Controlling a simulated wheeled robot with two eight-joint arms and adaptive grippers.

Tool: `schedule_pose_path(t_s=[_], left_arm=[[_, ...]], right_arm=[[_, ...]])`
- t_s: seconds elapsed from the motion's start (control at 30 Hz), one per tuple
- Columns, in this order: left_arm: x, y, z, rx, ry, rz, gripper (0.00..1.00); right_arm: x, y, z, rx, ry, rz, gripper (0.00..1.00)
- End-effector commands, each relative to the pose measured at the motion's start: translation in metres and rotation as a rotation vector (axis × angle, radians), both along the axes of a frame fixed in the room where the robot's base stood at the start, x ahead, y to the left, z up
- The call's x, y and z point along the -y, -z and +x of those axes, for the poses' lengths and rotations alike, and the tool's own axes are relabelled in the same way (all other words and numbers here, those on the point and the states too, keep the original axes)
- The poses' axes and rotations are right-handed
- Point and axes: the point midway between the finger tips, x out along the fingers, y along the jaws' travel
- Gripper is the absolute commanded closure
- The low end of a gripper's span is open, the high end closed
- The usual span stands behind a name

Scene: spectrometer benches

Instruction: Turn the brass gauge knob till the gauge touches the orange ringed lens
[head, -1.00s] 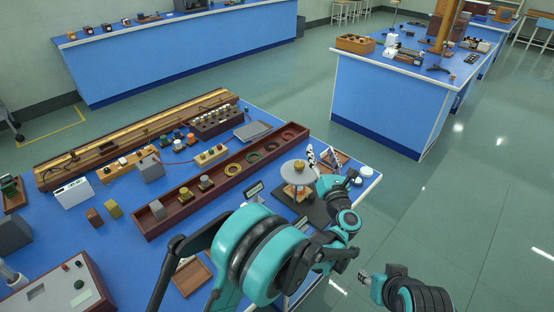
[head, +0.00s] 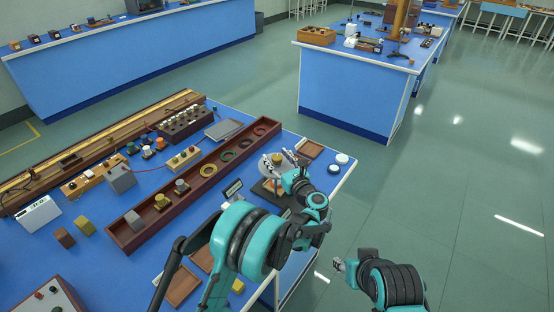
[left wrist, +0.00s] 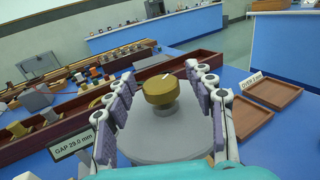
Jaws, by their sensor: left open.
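The brass gauge knob (left wrist: 165,88) is round, with a white mark on top. It stands on a grey disc (left wrist: 165,132) in the left wrist view. My left gripper (left wrist: 159,72) is open, with one finger on each side of the knob and visible room between. In the head view this gripper (head: 279,160) is over the pale disc (head: 266,170) near the bench's right end, and its fingers cover the knob. A gauge display (left wrist: 73,142) reads GAP 29.0 mm. I cannot make out the orange ringed lens under the disc. My right gripper (head: 340,265) is off the bench, its jaws unclear.
A long dark red tray (head: 150,232) with several ringed lenses and blocks lies left of the gauge. Open floor is at the right.

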Motion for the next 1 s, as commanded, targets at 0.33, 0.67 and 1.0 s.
schedule_pose_path(t_s=[0.33, 0.67, 1.0], left_arm=[[0.0003, -0.0004, -0.0001, 0.000, 0.001, 0.001, 0.88], [-0.0002, -0.0002, -0.0003, 0.000, 0.020, 0.001, 0.96], [-0.0020, 0.0007, -0.0009, 0.000, 0.200, 0.001, 0.96]], right_arm=[[0.0000, -0.0004, 0.0000, 0.000, 0.000, 0.000, 0.59], [0.0000, 0.0006, 0.0000, 0.000, 0.000, 0.000, 0.59], [0.0000, 0.0076, 0.0000, 0.000, 0.000, 0.000, 0.59]])
